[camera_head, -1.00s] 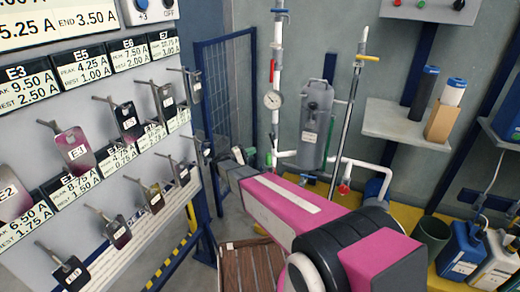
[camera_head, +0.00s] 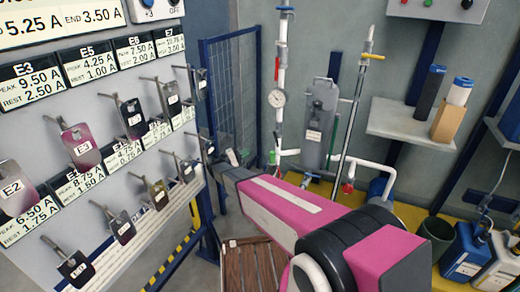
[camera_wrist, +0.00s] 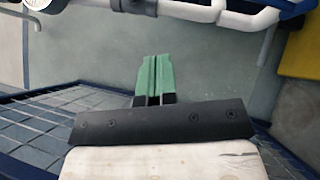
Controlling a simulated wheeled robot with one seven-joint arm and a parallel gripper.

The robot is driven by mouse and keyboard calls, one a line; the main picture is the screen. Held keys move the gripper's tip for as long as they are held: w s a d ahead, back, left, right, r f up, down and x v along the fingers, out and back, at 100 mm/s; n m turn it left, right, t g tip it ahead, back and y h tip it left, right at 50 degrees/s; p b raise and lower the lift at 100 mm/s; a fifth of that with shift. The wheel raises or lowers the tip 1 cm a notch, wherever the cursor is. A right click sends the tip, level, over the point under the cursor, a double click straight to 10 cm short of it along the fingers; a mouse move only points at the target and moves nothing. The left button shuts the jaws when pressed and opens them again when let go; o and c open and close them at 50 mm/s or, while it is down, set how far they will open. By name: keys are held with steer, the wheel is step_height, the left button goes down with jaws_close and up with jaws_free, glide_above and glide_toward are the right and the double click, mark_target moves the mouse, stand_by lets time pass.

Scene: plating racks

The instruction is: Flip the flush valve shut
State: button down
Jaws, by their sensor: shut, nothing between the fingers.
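A white standing pipe with a round gauge (camera_head: 277,98) rises beside the back wall. It carries a blue handle (camera_head: 284,9) at the top, a red lever (camera_head: 276,70) hanging along the pipe above the gauge, and a green part (camera_head: 272,157) low down. A red valve handle (camera_head: 347,187) and a small blue one (camera_head: 310,175) are on the low pipework. No label shows which is the flush valve. My gripper's green fingers (camera_wrist: 154,60) are together and empty in the wrist view, apart from the white pipe (camera_wrist: 190,10) at the top. My arm hides part of the low pipework.
A grey rack panel (camera_head: 150,75) with hanging tags fills the left. A blue mesh fence (camera_head: 232,90) stands behind my arm. A grey tank (camera_head: 320,122), a yellow-handled rod (camera_head: 372,56), a shelf (camera_head: 410,124) and jugs (camera_head: 460,252) are to the right. A wooden crate (camera_head: 250,265) is below.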

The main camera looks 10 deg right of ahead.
stand_by(0.3)
glide_toward(276, 140)
steer(key=w+d+f, duration=0.2)
steer(key=w+d, duration=0.1)
steer(key=w, duration=0.2)
steer(key=shift+s+d+r, duration=0.3)
steer(key=shift+d, duration=0.3)
steer(key=shift+s+d+r, duration=0.25)
steer(key=shift+s+d, duration=0.05)
steer(key=shift+d, duration=0.35)
steer(key=shift+s+d+r, duration=0.3)
steer(key=shift+d, duration=0.3)
steer(key=shift+s+d+f, duration=0.1)
steer(key=shift+s+d, duration=0.1)
steer(key=shift+d, duration=0.05)
